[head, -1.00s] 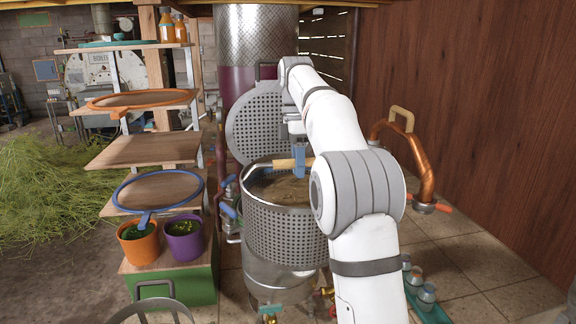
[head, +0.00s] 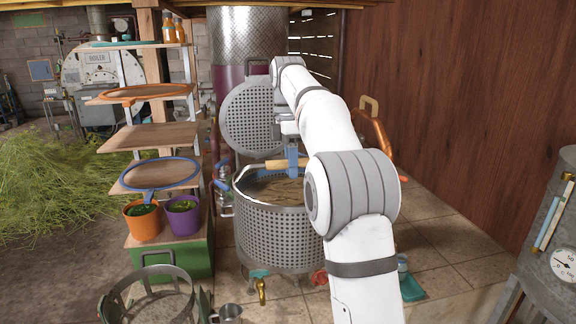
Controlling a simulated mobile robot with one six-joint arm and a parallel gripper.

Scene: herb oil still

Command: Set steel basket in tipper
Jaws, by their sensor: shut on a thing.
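The steel basket (head: 272,233) is a perforated drum with dark contents inside, in the middle of the head view. Its bail handle has a wooden grip (head: 262,165). My gripper (head: 291,158), with blue fingers, is shut on the handle above the basket's open top. The basket hangs upright below it. A grey metal frame with a round ring (head: 150,270) at the lower left looks like the tipper. It looks empty and stands apart from the basket, and its lower part is cut off. My arm hides part of the basket's right side.
A perforated lid (head: 251,117) stands up behind the basket. A wooden shelf rack (head: 152,137) and orange (head: 142,222) and purple (head: 182,217) pots stand left. A metal mug (head: 229,313) is near the ring frame. A vessel with a gauge (head: 563,262) is at right.

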